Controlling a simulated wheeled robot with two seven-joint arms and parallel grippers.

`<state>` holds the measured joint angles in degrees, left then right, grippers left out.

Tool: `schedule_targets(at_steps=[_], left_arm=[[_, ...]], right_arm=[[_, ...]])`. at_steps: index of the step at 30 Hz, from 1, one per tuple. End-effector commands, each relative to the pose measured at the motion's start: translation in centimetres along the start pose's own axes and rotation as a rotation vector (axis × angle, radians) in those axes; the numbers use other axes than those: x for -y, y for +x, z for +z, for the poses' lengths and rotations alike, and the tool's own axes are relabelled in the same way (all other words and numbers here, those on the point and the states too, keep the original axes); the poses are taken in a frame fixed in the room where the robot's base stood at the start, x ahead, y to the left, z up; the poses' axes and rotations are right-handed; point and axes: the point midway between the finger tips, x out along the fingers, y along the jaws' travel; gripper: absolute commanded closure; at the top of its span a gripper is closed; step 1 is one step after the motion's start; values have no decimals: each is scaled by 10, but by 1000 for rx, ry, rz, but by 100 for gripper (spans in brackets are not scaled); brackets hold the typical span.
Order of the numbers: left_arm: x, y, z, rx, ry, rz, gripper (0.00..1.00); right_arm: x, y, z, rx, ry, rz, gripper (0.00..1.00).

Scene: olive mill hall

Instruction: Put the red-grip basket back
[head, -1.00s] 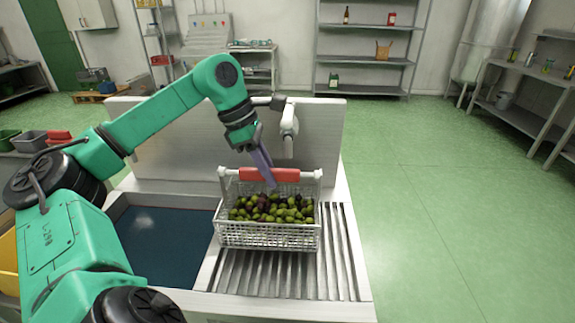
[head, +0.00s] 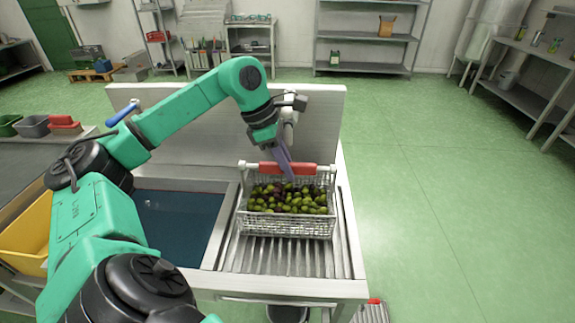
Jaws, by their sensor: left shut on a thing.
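The red-grip basket (head: 287,225) is a white wire basket full of green and dark olives. It is over the ridged drainboard (head: 285,257), right of the sink; I cannot tell for sure whether its bottom touches the ridges. Its red grip (head: 303,170) lies across the top. My left gripper (head: 286,165) comes down from above and is shut on the red grip, its fingers covering part of it. My right gripper is not in view.
The sink basin (head: 175,222) holds dark blue water, left of the drainboard. A pale back panel (head: 215,125) and a white tap (head: 289,113) stand behind the basket. A yellow bin (head: 28,235) is at the left. Green floor (head: 440,220) is open on the right.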

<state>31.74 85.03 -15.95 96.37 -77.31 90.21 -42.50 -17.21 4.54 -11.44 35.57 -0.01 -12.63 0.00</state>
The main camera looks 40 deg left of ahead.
Motion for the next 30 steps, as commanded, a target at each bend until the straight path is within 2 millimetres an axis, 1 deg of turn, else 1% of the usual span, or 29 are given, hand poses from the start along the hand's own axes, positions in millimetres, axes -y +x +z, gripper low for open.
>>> schedule_targets(at_steps=[4, 5, 6, 7, 15, 17, 19, 20, 22, 27, 30], left_arm=[[0, 2, 0, 4, 1, 2, 100], [0, 2, -1, 0, 0, 0, 69], [0, 2, -1, 0, 0, 0, 53], [0, 2, -1, 0, 0, 0, 50], [0, 1, 0, 0, 0, 0, 50], [0, -3, 1, 1, 0, 0, 50], [-1, -10, 1, 1, 0, 2, 50], [-1, -16, 1, 2, 0, 3, 50], [-1, -33, 2, 4, 0, 3, 50], [-1, -84, 3, 4, 0, 3, 50], [0, -107, 2, 3, 0, 1, 50]], right_arm=[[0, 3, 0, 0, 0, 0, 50], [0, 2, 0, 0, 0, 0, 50], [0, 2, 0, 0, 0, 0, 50], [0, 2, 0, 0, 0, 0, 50], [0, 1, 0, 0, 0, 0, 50], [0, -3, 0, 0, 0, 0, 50], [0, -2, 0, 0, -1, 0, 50], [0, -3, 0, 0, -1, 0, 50], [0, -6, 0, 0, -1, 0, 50], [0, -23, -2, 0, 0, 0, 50], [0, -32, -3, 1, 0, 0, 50]])
